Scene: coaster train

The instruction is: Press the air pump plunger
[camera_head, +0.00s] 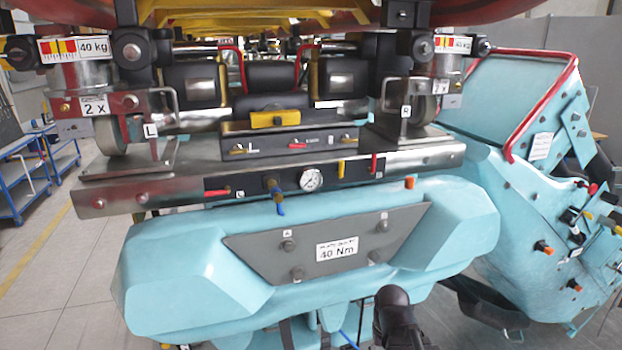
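The coaster train's turquoise body (330,225) fills the middle of the head view. A metal rail with a dark control panel (345,172) runs across it. The panel carries a round pressure gauge (311,179), a valve with a blue lever (280,207), red levers and an orange cap (409,182). Above the rail, a yellow handle (275,118) lies on a dark box. No part is clearly marked as the pump plunger, so I cannot tell which one it is. A dark end of my arm, seemingly my gripper (393,300), shows at the bottom, below the panel; its fingers cannot be made out.
A grey bolted plate marked 40 Nm (328,246) is on the body front. Wheel assemblies stand at both sides, under 40 kg labels. A turquoise part with a red bar (540,110) stands at right. Blue shelving (25,190) and open floor are at left.

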